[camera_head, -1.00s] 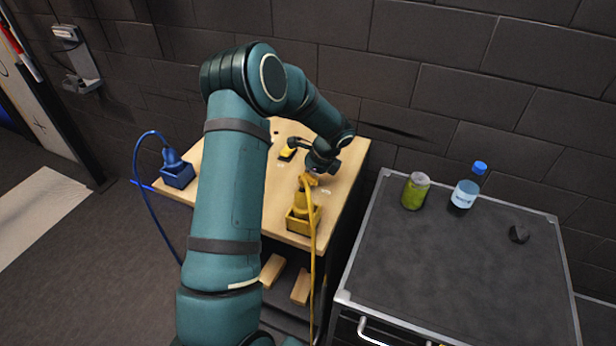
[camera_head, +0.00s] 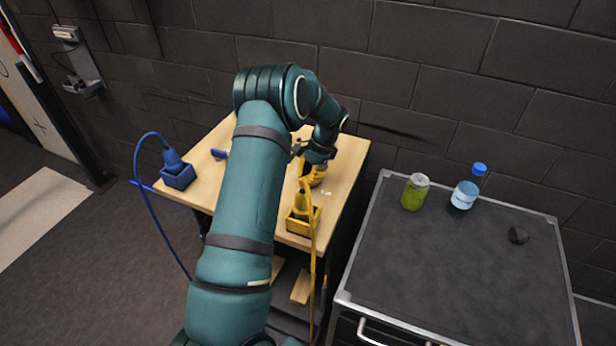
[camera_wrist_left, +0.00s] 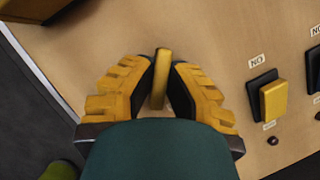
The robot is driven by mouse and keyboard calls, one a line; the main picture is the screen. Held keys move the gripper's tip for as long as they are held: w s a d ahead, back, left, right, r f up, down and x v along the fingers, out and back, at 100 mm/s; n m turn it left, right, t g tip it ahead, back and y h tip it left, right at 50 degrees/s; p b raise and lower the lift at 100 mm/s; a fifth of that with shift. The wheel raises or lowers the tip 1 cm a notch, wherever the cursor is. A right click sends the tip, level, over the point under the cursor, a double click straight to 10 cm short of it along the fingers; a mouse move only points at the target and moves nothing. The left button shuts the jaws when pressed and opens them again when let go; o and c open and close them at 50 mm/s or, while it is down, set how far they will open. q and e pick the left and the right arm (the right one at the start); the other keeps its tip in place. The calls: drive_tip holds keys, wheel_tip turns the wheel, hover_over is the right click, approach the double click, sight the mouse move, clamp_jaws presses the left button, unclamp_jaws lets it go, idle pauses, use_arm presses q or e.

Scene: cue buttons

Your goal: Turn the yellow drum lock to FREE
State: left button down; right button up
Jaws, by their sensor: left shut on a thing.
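My left gripper (camera_head: 316,172) is over the right part of the wooden table top in the head view. In the left wrist view its two yellow-padded fingers (camera_wrist_left: 160,88) are shut on a narrow yellow bar (camera_wrist_left: 161,66), which stands upright in the picture between the fingertips. The bar appears to be the handle of the yellow drum lock; the lock's body and any FREE marking are hidden by the gripper. My right gripper is not in view.
A yellow rocker switch (camera_wrist_left: 274,101) with small labels is right of the fingers. A yellow plug box (camera_head: 303,222) with its cable stands at the table's front, a blue one (camera_head: 178,176) at the left. A cart (camera_head: 440,270) holds a green can (camera_head: 415,191) and a bottle (camera_head: 467,188).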

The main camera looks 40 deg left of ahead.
use_arm(q)
drive_tip(key=n+h, duration=0.1)
drive_tip(key=n, duration=0.2)
drive_tip(key=shift+a+f+n, duration=0.1)
drive_tip(key=shift+n, duration=0.3)
drive_tip(key=shift+n+h, duration=0.9)
drive_tip(key=shift+n, duration=0.8)
drive_tip(key=shift+a, duration=0.1)
drive_tip(key=c, duration=1)
unclamp_jaws()
drive_tip(key=v, duration=1.2)
